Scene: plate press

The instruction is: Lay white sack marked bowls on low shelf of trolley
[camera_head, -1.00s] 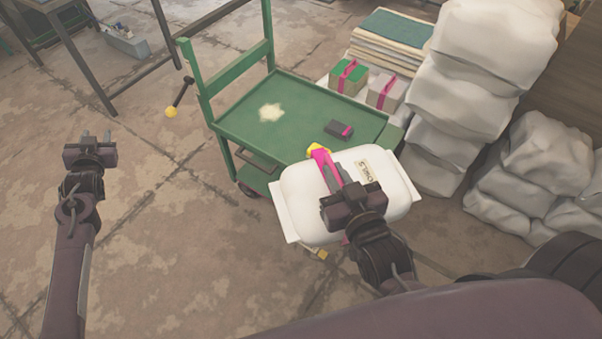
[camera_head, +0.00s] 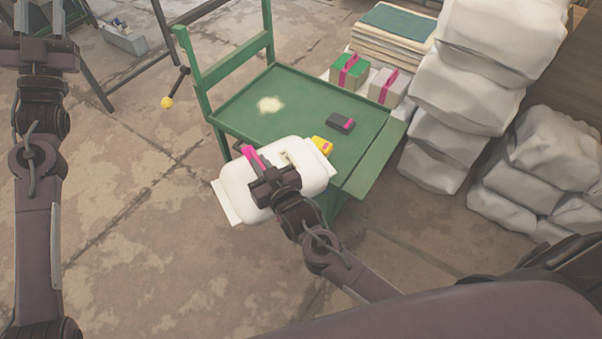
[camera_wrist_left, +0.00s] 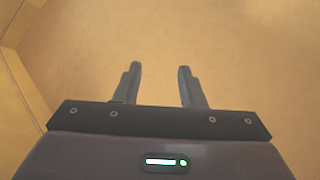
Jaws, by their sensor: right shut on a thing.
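The white sack (camera_head: 238,190) hangs from my right gripper (camera_head: 262,172), which is shut on its pink strap. The sack is at the near left edge of the green trolley (camera_head: 215,118), in front of the low shelf, which it mostly hides. Part of the sack's label shows beside the gripper; its wording is too small to read. My left gripper (camera_head: 45,25) is at the top left, away from the trolley. In the left wrist view, its fingers (camera_wrist_left: 160,85) are apart with nothing between them.
Strapped boxes (camera_head: 349,73) and stacked white sacks (camera_head: 460,105) stand at the right.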

